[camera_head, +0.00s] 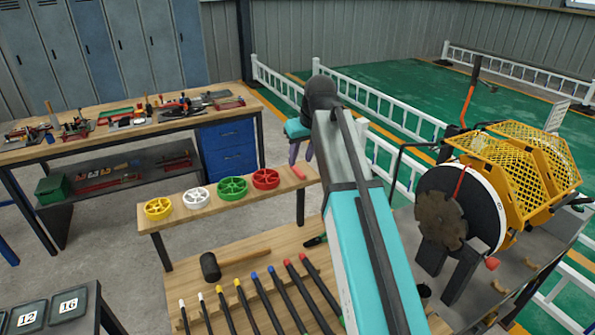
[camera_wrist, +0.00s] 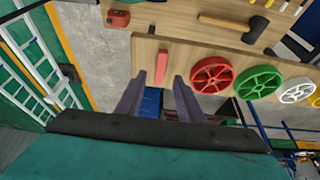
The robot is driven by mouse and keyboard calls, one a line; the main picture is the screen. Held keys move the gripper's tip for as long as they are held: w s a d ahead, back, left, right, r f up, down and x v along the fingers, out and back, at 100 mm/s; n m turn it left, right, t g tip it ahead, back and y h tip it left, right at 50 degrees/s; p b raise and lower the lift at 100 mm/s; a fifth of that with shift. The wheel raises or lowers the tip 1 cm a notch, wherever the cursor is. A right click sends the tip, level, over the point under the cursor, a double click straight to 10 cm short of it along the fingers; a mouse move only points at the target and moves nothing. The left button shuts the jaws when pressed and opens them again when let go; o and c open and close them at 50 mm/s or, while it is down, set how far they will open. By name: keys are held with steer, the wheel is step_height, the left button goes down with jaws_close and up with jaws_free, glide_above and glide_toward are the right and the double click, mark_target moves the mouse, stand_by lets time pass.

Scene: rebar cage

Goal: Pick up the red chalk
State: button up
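The red chalk (camera_head: 299,172) is a short pinkish-red stick on the narrow wooden shelf (camera_head: 172,223), near its right end. In the wrist view the chalk (camera_wrist: 161,66) lies just beyond the fingertips, roughly in line with the gap between them. My gripper (camera_head: 299,161) is just above that end of the shelf in the head view. In the wrist view its two purple fingers (camera_wrist: 159,78) stand apart with nothing held between them. I cannot tell the exact height of the tips above the chalk.
Red (camera_head: 265,178), green (camera_head: 232,188), white (camera_head: 196,198) and yellow (camera_head: 159,208) wheels line the shelf left of the chalk. A hammer (camera_head: 211,266) and several colour-tipped rods lie on the lower bench. A machine with a yellow mesh guard (camera_head: 520,165) stands right.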

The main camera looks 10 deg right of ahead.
mark_target(297, 169)
steer(key=shift+p+x, duration=1.3)
steer(key=shift+x, duration=1.05)
jaws_close()
